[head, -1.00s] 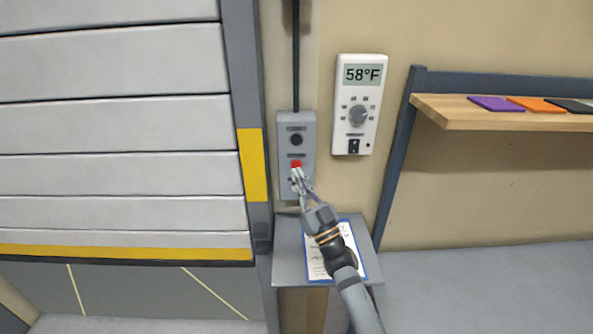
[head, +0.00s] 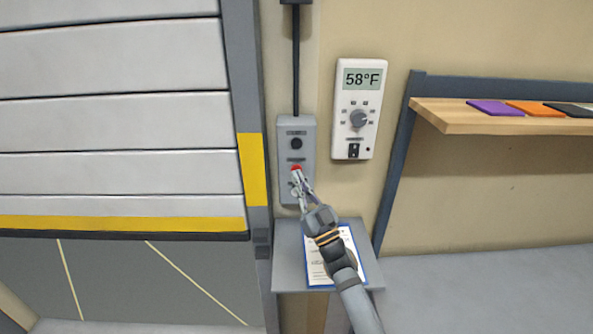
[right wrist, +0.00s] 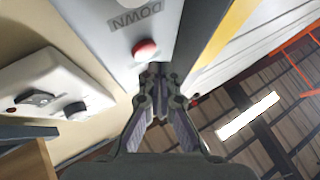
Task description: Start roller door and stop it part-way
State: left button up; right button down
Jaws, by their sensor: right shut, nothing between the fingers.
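The roller door (head: 110,120) is at the left in the head view. It is part-way up, with a yellow and black bottom edge (head: 120,226) and an open gap below. A grey control box (head: 311,150) on the wall has a black button (head: 296,143) at the top and a red button (head: 296,168) in the middle. Its lower part is hidden behind my right gripper (head: 296,180). The gripper is shut and empty, its fingertips at or just below the red button (right wrist: 145,49); I cannot tell if they touch the box. My left gripper is not in view.
A white thermostat (head: 360,108) reading 58°F hangs right of the box. A small grey ledge (head: 289,268) with a clipboard (head: 352,240) is below. A wooden shelf (head: 470,122) with coloured flat items is at the right.

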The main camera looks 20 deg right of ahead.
jog(key=shift+w, duration=0.2)
dwell(0.5)
jog(key=shift+w+d, duration=0.1)
jog(key=shift+w, duration=0.15)
jog(key=shift+w+d, duration=0.1)
jog(key=shift+w, duration=0.2)
dwell(0.8)
jog(key=shift+s+a+p, duration=0.25)
jog(key=shift+s+p, duration=0.15)
jog(key=shift+s, duration=0.4)
